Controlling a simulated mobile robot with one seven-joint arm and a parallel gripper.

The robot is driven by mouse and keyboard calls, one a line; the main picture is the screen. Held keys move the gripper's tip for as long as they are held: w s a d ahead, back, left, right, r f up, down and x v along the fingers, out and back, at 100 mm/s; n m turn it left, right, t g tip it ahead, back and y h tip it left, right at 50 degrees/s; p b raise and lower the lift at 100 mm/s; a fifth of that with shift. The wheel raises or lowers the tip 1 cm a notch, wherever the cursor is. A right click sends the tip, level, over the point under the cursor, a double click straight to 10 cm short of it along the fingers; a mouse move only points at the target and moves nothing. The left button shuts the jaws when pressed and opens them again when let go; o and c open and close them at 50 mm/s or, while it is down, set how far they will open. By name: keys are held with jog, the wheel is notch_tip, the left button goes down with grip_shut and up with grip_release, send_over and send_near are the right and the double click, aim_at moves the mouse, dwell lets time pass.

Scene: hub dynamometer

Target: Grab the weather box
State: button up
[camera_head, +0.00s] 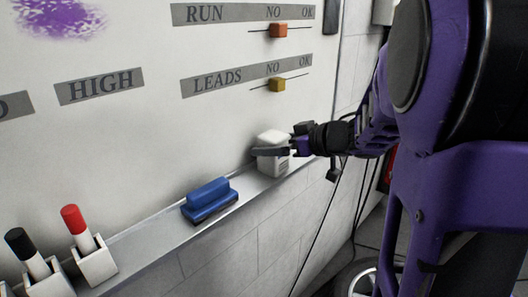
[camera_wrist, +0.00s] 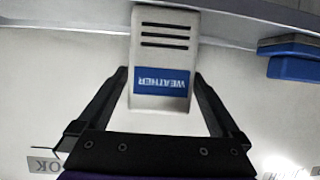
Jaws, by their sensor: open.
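The weather box (camera_head: 271,160) is a small white box on the ledge under the whiteboard. In the wrist view the box (camera_wrist: 161,62) shows a blue label reading WEATHER, upside down, and several dark slots. My gripper (camera_head: 272,151) is at the box, reaching in from the right in the head view. In the wrist view the two dark fingers of my gripper (camera_wrist: 161,78) stand open, one on each side of the box, with gaps between the fingers and its sides near the label.
A blue eraser (camera_head: 209,199) lies on the ledge (camera_head: 150,232) left of the box. Further left, a red-capped marker (camera_head: 78,226) and a black-capped marker (camera_head: 26,250) stand in white holders.

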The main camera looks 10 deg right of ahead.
grip_shut()
dwell(0.5)
jog(key=shift+r+p, duration=0.4)
jog(key=shift+p, duration=0.2)
